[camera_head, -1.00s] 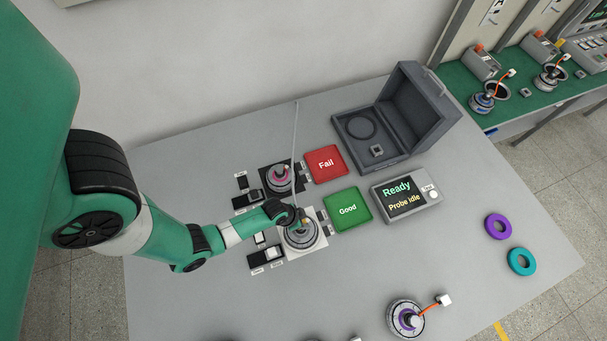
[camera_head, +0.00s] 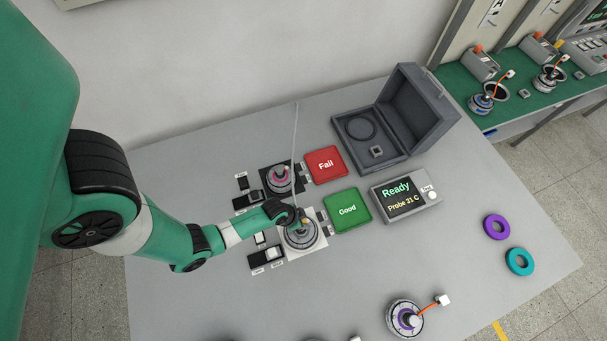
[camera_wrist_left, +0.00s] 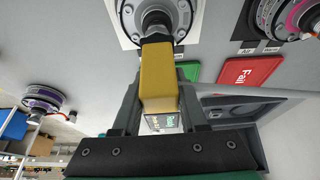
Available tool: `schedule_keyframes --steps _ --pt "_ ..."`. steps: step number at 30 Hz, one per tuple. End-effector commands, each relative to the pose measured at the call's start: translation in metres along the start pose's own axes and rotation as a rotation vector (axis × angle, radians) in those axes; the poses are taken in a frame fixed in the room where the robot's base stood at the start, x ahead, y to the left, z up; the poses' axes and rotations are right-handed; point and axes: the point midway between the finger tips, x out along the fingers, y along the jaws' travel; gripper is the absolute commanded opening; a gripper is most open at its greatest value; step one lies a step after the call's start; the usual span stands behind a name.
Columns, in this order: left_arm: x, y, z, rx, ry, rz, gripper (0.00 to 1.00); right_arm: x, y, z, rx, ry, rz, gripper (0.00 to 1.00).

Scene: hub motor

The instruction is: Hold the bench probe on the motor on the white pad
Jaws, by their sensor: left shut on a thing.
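The grey motor (camera_head: 299,237) stands on the white pad (camera_head: 318,246) on the table. My left gripper (camera_head: 298,217) is right above this motor, with a cable running up from there. In the left wrist view the gripper (camera_wrist_left: 158,100) is shut on the yellow bench probe (camera_wrist_left: 158,78), whose dark tip meets the hub of the motor (camera_wrist_left: 157,20). Whether the tip presses or just touches cannot be told. The tester (camera_head: 407,198) reads "Ready" and "Probe 31 C". My right gripper is not in view.
A motor with a pink ring (camera_head: 280,178) stands on a black pad behind. The red Fail tray (camera_head: 326,164) and green Good tray (camera_head: 347,209) lie to the right.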

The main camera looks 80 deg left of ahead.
Motion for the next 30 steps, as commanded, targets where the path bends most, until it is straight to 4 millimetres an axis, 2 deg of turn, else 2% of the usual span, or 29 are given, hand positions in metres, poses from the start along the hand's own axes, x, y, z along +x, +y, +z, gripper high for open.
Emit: schedule_keyframes --steps 1,8,12,30 --pt "-0.012 0.000 -0.005 0.000 0.001 0.000 0.00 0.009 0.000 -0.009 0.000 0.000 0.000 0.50" --pt "-0.037 0.000 -0.016 0.000 0.001 0.000 0.00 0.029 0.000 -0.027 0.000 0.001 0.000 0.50" --pt "-0.045 0.000 -0.019 0.000 0.002 0.000 0.00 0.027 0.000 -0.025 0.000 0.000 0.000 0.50" --pt "-0.047 0.000 -0.020 0.000 0.001 0.000 0.00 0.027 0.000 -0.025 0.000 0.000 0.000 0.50"
